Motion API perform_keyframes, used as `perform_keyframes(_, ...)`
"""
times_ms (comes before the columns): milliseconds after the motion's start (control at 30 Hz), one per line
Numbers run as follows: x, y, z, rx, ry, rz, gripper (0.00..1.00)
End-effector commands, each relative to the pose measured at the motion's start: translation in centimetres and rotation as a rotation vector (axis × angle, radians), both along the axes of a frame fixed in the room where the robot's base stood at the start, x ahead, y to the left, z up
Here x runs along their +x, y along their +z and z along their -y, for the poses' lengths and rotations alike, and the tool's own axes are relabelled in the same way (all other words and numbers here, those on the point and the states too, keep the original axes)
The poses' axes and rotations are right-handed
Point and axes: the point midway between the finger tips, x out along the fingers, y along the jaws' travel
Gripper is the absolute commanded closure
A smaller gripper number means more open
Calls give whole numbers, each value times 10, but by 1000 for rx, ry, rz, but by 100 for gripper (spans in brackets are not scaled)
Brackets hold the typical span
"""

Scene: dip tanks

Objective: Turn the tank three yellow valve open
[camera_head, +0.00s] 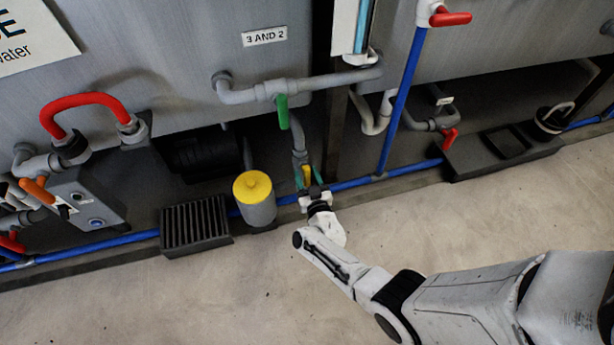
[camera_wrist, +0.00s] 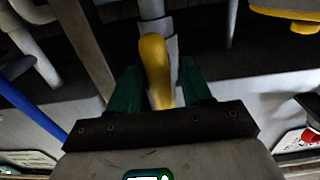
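The yellow valve handle (camera_head: 306,174) is on a grey pipe under the tank, low down near the blue pipe. In the wrist view the yellow handle (camera_wrist: 155,62) is long and runs down between my two green fingers, with its grey pipe behind it. My gripper (camera_head: 308,178) is at the handle, with one finger on each side of it. In the wrist view my gripper (camera_wrist: 165,88) looks open around the handle, with small gaps beside it. The handle's lower end is hidden behind the gripper body.
A green valve handle (camera_head: 282,111) is on the grey pipe above. A grey cylinder with a yellow lid (camera_head: 253,188) stands to the left, by a black grille (camera_head: 195,225). A blue pipe (camera_head: 350,184) runs low along the tanks. The floor (camera_head: 200,305) in front is clear.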

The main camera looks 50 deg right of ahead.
Motion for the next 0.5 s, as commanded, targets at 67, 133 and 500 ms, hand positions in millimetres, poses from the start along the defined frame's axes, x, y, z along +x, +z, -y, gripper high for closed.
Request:
perform_keyframes(67,0,0,0,0,0,1,51)
perform_keyframes(133,0,1,0,0,0,1,51)
perform_keyframes(500,-35,4,-24,0,3,-2,51)
